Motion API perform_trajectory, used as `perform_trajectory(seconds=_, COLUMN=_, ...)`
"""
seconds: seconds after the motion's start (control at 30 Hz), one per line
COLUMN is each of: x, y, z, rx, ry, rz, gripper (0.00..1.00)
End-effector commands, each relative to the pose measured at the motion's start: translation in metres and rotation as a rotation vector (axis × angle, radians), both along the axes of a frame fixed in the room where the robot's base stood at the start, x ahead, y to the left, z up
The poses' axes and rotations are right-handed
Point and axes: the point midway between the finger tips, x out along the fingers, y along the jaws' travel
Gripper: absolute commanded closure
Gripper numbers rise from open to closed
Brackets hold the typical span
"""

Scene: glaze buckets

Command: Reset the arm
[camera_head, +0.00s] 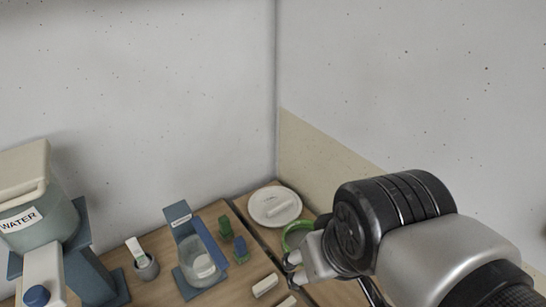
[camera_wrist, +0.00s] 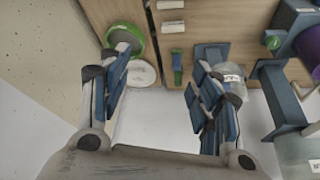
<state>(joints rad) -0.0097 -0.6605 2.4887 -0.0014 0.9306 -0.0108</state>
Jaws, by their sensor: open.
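My arm comes in from the lower right of the head view.
A container labelled WATER (camera_head: 42,205) stands on a blue stand at the left. Walls (camera_head: 400,80) meet at the back corner.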

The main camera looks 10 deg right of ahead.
Motion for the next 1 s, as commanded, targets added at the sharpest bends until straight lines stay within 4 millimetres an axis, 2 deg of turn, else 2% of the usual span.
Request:
perform_trajectory(seconds=0.1, x=-0.016, y=-0.002, z=-0.004, rx=0.003, ry=-0.021, rz=-0.018, gripper=0.42)
perform_trajectory(seconds=0.2, x=-0.021, y=-0.003, z=-0.006, rx=0.005, ry=-0.025, rz=-0.024, gripper=0.42)
perform_trajectory(seconds=1.0, x=-0.020, y=-0.003, z=-0.005, rx=0.004, ry=-0.025, rz=-0.023, gripper=0.42)
